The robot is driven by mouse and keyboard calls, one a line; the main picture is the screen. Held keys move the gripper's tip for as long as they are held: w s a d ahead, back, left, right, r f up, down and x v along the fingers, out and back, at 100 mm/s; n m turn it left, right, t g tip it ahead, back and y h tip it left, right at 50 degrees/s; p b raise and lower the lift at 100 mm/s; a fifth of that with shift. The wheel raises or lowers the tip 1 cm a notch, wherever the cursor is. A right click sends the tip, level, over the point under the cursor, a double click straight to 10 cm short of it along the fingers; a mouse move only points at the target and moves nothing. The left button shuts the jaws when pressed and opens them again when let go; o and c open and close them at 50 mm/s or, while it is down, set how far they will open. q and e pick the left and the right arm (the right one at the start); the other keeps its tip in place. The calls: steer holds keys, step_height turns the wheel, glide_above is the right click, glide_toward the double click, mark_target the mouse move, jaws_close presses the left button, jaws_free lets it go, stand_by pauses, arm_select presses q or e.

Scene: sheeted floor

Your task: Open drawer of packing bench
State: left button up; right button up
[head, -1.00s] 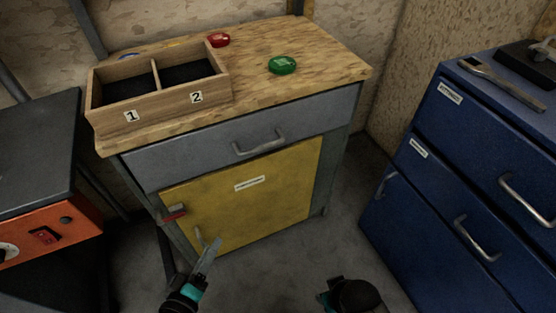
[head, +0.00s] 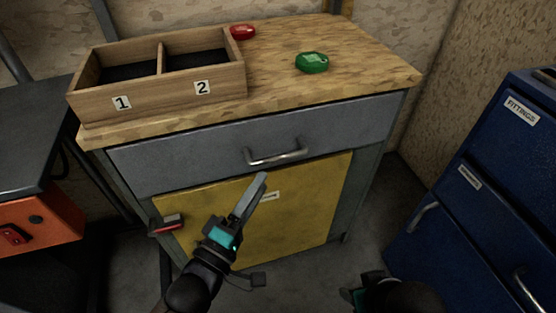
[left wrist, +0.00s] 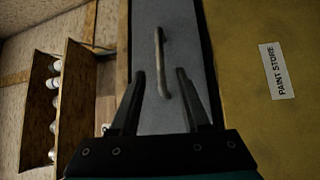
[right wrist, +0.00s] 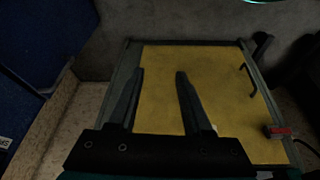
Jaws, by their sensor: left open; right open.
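The packing bench has a wooden top (head: 290,88) and a grey drawer (head: 210,158), which is closed, with a silver bar handle (head: 277,153). Below it is a yellow door (head: 300,215) labelled "PAINT STORE" in the left wrist view (left wrist: 280,70). My left gripper (head: 258,190) is open and empty, in front of the door just below the handle in the head view. In the left wrist view the drawer handle (left wrist: 161,62) lies ahead, between the lines of the open fingers (left wrist: 160,75). My right gripper (right wrist: 160,75) is open and empty, facing the yellow door.
A two-compartment wooden box (head: 160,85) and red (head: 243,32) and green (head: 312,62) items sit on the top. A red-and-grey latch (head: 167,224) juts from the door's left side. Blue drawer cabinet (head: 480,200) stands right; orange-and-black unit (head: 35,215) stands left.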

mark_target(278, 158)
arm_select(q)
steer(key=shift+b+x, duration=1.35)
steer(key=shift+x, duration=2.95)
arm_select(e)
steer(key=shift+w+a+r+n+t+y, duration=0.1)
steer(key=shift+w+a+r+t+y, duration=0.15)
steer(key=shift+w+a+t, duration=0.45)
steer(key=shift+w+a+r+n+t+y, duration=0.1)
steer(key=shift+w+a+r+t+y, duration=0.1)
steer(key=shift+w+a+t+y, duration=0.3)
steer(key=shift+w+a+r+n+t+y, duration=0.1)
steer(key=shift+w+a+r+t+y, duration=0.1)
steer(key=shift+w+a+t, duration=0.6)
arm_select(q)
steer(key=shift+f, duration=0.1)
arm_select(e)
steer(key=shift+s, duration=0.1)
arm_select(q)
jaws_close()
